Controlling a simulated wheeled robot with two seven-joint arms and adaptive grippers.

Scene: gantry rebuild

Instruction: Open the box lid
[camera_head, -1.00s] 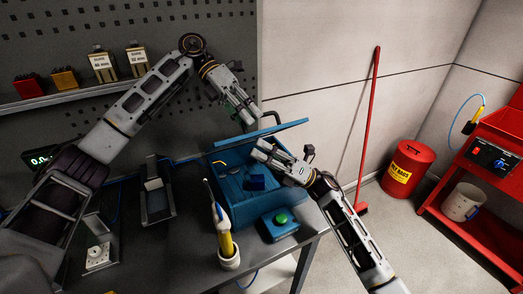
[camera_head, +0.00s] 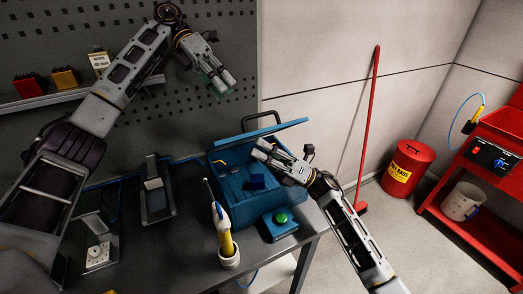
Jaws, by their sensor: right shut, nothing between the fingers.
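The blue box (camera_head: 240,209) stands on the dark workbench. Its blue lid (camera_head: 262,133) is raised and tilted up along the box's back edge, with a dark handle (camera_head: 262,117) behind it. A dark blue block and smaller items lie inside. My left gripper (camera_head: 226,86) is up in front of the pegboard, above and left of the lid and apart from it; its fingers are too small to tell open from shut. My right gripper (camera_head: 258,148) is shut and empty, over the box's right side just below the lid; I cannot tell whether it touches the lid.
A green button on a blue base (camera_head: 281,220) sits right of the box's front. A white holder with a yellow-handled tool (camera_head: 226,246) stands in front. Metal trays (camera_head: 158,204) are to the left. A shelf (camera_head: 75,96) holds small boxes.

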